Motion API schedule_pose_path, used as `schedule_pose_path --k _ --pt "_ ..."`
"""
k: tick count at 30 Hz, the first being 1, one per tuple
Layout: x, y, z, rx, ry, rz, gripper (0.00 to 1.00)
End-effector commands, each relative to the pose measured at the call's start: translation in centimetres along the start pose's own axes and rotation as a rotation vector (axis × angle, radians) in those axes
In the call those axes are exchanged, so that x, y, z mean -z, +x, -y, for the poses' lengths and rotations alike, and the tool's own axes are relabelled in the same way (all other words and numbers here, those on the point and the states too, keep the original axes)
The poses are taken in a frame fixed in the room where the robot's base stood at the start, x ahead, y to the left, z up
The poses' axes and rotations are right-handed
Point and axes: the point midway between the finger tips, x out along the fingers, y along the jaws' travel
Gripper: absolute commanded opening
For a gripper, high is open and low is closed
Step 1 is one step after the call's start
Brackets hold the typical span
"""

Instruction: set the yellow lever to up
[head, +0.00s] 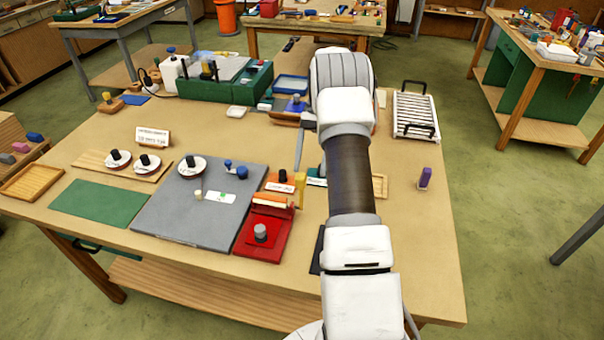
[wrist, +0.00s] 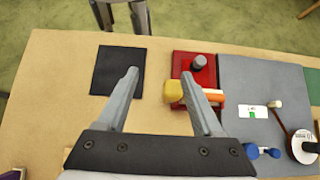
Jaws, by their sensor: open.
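The yellow lever (wrist: 174,91) shows in the wrist view as a rounded yellow block at the left side of a red base (wrist: 190,65). In the head view the yellow lever (head: 300,181) is a small yellow piece just left of my arm. My gripper (wrist: 159,77) is open and empty. Its right fingertip appears close beside the yellow block, with the block on the inner side. I cannot tell whether they touch. My arm hides most of the gripper in the head view. The lever's setting is hard to tell.
The red base carries a grey knob (wrist: 199,62) and an orange bar (wrist: 214,96). A grey board (head: 170,218) lies beside it with a black-knobbed white disc (head: 192,166). A dark square mat (wrist: 119,70) lies flat on the other side. A purple block (head: 425,178) stands at the right.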

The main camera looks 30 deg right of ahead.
Motion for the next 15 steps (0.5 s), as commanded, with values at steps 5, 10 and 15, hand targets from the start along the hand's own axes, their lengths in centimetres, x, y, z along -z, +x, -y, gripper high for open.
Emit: schedule_pose_path --k 5,10,15 --pt "-2.0 -1.1 -3.8 0.002 0.001 -0.003 0.68" --pt "-3.7 -2.0 -6.8 0.002 0.0 -0.003 0.68" --pt "-4.7 -2.6 -8.6 0.001 -0.001 -0.001 0.68"
